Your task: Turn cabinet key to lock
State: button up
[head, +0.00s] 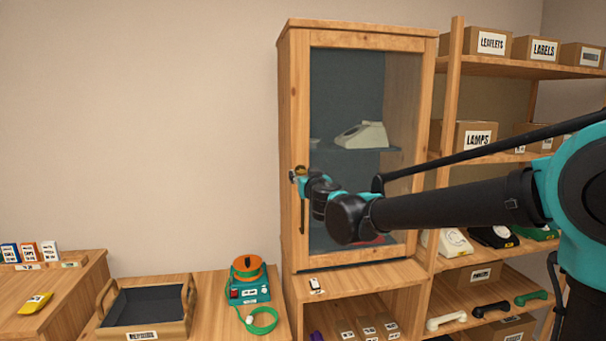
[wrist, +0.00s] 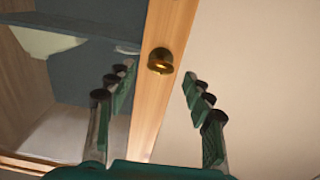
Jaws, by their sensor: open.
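The wooden cabinet (head: 289,120) stands upright with its glass-panelled door (head: 405,90) looking closed. A small brass key fitting (wrist: 160,62) sits on the door's wooden stile (wrist: 152,110); in the head view the brass (head: 301,169) shows just above my gripper. My gripper (wrist: 159,75) is open, with one finger on each side of the brass piece in the wrist view and nothing held. I cannot tell whether a finger touches it. In the head view my gripper (head: 297,178) is at the left door edge, partly hidden by my wrist.
A cream phone (head: 362,135) stands on a shelf inside the cabinet. A dark door handle (head: 302,215) is below my gripper. A tray (head: 145,308) and an orange-topped green device (head: 248,280) stand lower left. Open shelves (head: 495,66) with boxes are at right.

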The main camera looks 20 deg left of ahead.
aim_at(302, 171)
jog(key=shift+x, duration=1.25)
jog(key=shift+c, duration=0.3)
jog(key=c, duration=1.1)
